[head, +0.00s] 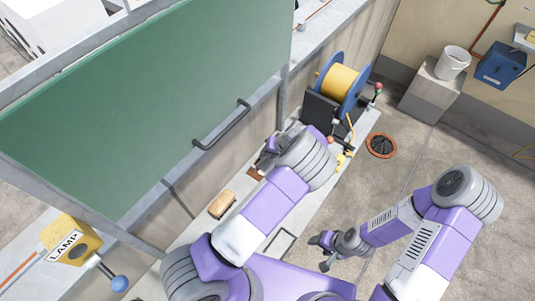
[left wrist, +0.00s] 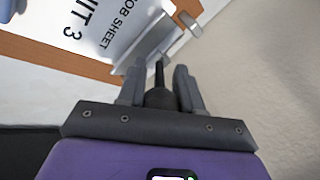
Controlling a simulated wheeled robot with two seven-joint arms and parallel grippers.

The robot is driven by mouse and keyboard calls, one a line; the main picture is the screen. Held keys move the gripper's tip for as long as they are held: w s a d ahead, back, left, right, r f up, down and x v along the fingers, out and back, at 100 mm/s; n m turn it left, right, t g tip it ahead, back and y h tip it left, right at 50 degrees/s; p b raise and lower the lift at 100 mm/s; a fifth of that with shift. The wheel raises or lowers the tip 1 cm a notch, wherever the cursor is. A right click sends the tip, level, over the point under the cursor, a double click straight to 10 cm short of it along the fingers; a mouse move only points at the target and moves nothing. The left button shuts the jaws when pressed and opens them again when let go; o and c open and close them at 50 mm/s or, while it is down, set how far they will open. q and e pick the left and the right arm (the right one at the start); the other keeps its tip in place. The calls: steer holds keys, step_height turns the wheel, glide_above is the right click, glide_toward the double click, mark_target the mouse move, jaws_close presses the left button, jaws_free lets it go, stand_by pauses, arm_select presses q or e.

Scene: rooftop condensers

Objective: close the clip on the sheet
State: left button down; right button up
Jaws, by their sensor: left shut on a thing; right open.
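The job sheet (left wrist: 100,30) is white with "JOB SHEET" and "UNIT 3" printed on it, on a brown board (left wrist: 95,65) in the left wrist view. A grey metal clip (left wrist: 160,38) lies at the sheet's edge; I cannot tell whether it presses on the paper. My left gripper (left wrist: 158,82) is shut on a dark handle (left wrist: 158,95), whose thin stem points at the clip. In the head view, my left gripper (head: 264,155) is beside the ledge, and my forearm hides most of the board (head: 255,173). My right gripper (head: 324,254) is open and empty.
A green panel (head: 150,100) with a dark handle bar (head: 222,125) stands at left. A yellow reel (head: 342,80) is beyond the left gripper. The floor at right is mostly clear.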

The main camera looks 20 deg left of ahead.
stand_by(0.3)
arm_select(q)
steer(key=c, duration=0.8)
jaws_free()
steer(key=shift+v, duration=3.75)
